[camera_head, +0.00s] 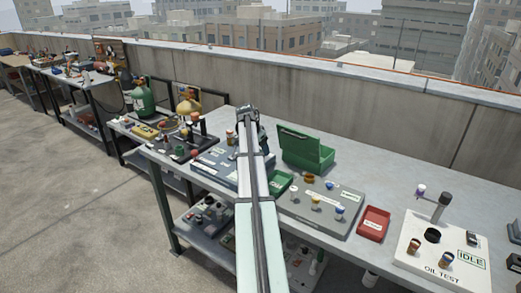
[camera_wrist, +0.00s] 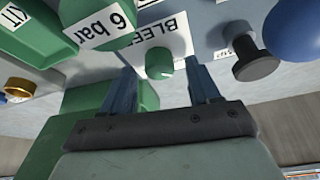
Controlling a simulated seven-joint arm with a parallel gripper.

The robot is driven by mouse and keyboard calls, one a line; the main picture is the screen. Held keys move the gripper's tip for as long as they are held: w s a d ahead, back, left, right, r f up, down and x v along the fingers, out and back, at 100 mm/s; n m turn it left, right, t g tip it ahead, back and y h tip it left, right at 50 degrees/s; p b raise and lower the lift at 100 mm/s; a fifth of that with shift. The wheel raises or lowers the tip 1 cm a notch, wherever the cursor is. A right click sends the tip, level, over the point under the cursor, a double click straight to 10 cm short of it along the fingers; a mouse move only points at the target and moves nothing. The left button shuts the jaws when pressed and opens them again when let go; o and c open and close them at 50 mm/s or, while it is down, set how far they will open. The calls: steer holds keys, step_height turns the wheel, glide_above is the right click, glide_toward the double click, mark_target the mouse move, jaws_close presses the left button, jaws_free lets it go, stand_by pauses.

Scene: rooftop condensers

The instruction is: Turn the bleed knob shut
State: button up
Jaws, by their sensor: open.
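The bleed knob is a small green knob (camera_wrist: 159,64) with a white pointer line, at the middle of the wrist view. It sits on a blue-grey panel beside a white label (camera_wrist: 168,38) whose readable letters begin "BLEE". My gripper (camera_wrist: 160,74) is open, one blue-grey finger on each side of the knob, with gaps visible on both sides. I cannot tell how deep the knob sits between the fingers. In the head view my gripper (camera_head: 247,112) is at the far end of my arm, over the bench; the knob is hidden there.
In the wrist view, a green part marked "6 bar" (camera_wrist: 72,28) is at the left, a black knob (camera_wrist: 254,62) and a blue round part (camera_wrist: 292,28) at the right. The head view shows an open green case (camera_head: 318,158), a red tray (camera_head: 373,223) and an oil test panel (camera_head: 468,274).

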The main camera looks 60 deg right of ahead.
steer(key=s+v, duration=0.1)
steer(key=v, duration=1.2)
steer(key=shift+w, duration=0.5)
